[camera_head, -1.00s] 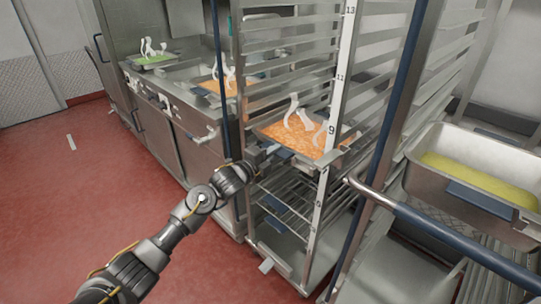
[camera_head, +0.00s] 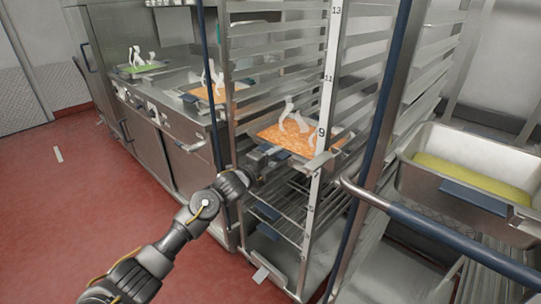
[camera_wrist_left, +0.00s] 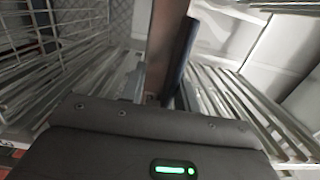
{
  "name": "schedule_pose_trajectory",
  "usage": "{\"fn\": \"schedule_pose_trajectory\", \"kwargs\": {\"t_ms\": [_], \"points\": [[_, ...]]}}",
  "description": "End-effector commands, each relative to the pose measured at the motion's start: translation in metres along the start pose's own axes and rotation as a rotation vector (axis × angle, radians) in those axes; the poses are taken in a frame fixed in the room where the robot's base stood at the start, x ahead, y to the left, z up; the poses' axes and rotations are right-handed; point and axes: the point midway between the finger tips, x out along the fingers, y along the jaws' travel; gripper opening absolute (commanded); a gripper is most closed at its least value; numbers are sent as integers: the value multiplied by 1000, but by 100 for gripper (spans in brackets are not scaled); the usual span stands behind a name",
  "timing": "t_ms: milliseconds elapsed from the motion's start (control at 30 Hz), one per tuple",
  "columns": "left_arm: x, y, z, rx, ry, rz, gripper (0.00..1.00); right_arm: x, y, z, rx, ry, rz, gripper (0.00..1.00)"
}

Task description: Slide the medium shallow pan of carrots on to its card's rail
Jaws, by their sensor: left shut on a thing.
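The shallow pan of carrots (camera_head: 296,137), a metal pan full of orange pieces with white steam shapes above it, sits inside the tall rack near the number 9 in the head view. My left gripper (camera_head: 264,158) is at its near left edge, shut on the pan; the fingers are small and partly hidden there. A white numbered strip (camera_head: 328,95) runs up the rack's front post. The pan's contact with its rails is hidden. The left wrist view shows the gripper body (camera_wrist_left: 150,140) and rack rails, not the fingertips. My right gripper is out of view.
Another orange pan (camera_head: 213,92) and a green pan (camera_head: 146,68) stand on the steel counter (camera_head: 180,122) behind. A deep pan of yellow food (camera_head: 470,178) is at the right, beside a blue rail (camera_head: 440,229).

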Motion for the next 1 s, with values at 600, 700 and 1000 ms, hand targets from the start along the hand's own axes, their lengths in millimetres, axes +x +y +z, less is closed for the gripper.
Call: {"fn": "schedule_pose_trajectory", "kwargs": {"t_ms": [600,700,1000], "points": [[-3,8,3,-1,-4,17,33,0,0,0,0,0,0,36],[-3,8,3,-1,-4,16,33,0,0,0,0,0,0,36],[-2,10,2,-1,-2,21,59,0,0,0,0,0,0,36]]}}
